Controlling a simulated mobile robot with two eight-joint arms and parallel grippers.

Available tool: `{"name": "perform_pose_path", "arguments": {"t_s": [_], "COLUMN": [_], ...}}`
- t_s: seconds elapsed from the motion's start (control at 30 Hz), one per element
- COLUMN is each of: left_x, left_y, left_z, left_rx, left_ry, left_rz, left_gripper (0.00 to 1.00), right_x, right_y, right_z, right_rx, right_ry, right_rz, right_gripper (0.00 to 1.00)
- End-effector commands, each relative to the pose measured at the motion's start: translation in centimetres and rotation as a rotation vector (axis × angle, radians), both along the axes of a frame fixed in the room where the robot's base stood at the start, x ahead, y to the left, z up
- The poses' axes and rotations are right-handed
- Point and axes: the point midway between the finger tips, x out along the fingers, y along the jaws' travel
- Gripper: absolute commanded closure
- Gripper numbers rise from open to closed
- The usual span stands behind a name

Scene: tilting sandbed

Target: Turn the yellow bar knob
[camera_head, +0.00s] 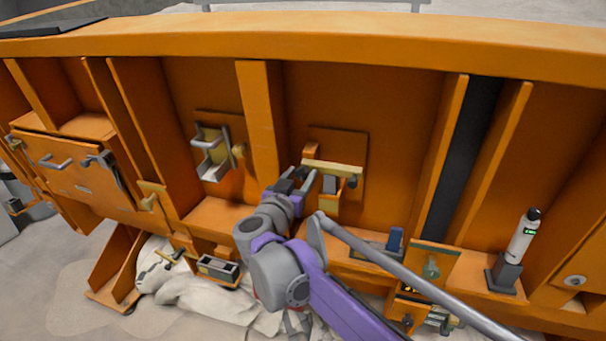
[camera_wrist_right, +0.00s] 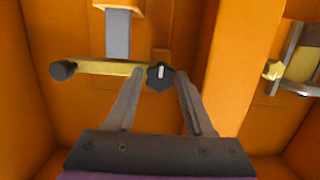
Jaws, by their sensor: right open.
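The yellow bar (camera_head: 333,167) is mounted crosswise on a square orange plate on the side of the sandbed, with a small bracket under it. In the right wrist view the bar (camera_wrist_right: 108,67) has a round dark knob (camera_wrist_right: 63,70) at its left end and a dark star-shaped knob (camera_wrist_right: 160,76) at its right end. My right gripper (camera_head: 297,178) is open at the bar's left end in the head view. In the right wrist view its fingers (camera_wrist_right: 160,90) stand apart on either side of the star-shaped knob; contact cannot be told. My left gripper is out of view.
Left of an upright orange rib (camera_head: 260,115) is a grey handle fitting (camera_head: 211,152) with a yellow knob (camera_head: 239,150). The panel right of the bar is clear.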

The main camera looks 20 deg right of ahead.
Motion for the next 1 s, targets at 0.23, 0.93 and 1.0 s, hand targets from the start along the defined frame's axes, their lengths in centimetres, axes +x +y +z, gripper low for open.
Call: {"name": "perform_pose_path", "arguments": {"t_s": [0.23, 0.93, 1.0], "left_x": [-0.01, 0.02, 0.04], "left_y": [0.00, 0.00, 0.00], "left_z": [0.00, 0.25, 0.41], "left_rx": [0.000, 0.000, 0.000], "left_ry": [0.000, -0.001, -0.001], "left_rz": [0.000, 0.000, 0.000], "left_gripper": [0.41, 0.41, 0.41], "right_x": [0.00, -0.01, -0.03], "right_y": [0.01, -0.04, -0.08], "right_z": [0.01, 0.06, 0.10], "right_rx": [0.000, 0.037, 0.063], "right_ry": [0.000, -0.025, -0.043], "right_rz": [0.000, 0.008, 0.012], "right_gripper": [0.47, 1.00, 1.00]}}
